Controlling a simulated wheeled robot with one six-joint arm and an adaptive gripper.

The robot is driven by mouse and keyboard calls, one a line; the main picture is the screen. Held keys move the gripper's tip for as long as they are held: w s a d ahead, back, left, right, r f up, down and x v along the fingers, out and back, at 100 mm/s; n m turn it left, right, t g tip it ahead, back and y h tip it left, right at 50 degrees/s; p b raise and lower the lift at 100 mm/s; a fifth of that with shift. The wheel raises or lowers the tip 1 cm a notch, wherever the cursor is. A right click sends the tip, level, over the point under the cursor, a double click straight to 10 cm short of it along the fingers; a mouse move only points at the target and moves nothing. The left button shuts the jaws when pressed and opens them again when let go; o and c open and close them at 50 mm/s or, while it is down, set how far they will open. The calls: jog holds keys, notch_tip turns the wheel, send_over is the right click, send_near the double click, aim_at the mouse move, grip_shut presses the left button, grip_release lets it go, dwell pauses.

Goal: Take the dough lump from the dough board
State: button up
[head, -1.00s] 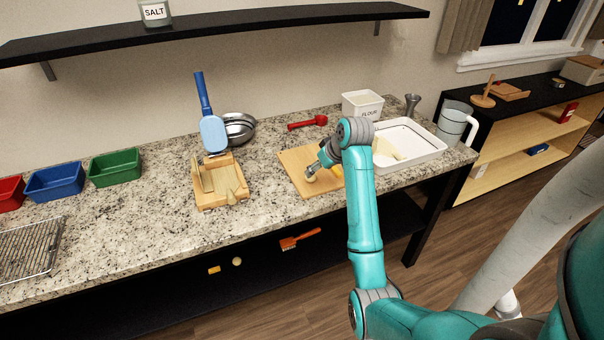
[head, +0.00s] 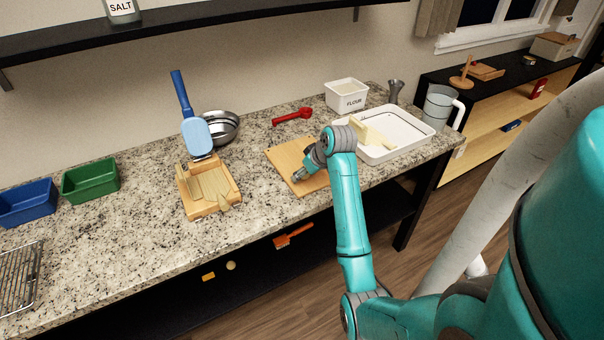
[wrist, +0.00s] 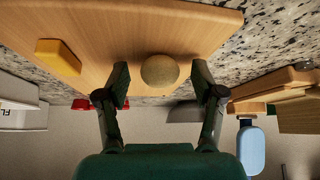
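The dough lump (wrist: 160,71), a small round beige ball, sits on the wooden dough board (wrist: 140,20) in the wrist view. My gripper (wrist: 160,85) is open, with one finger on each side of the lump and a gap visible on both sides. In the head view my gripper (head: 299,175) is low over the front of the dough board (head: 285,156). The lump is not visible there, hidden by my gripper.
A yellow block (wrist: 58,57) lies on the board beside the lump. A red scoop (head: 293,117) and flour bin (head: 346,96) are behind.

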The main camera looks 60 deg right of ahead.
jog(key=c, duration=1)
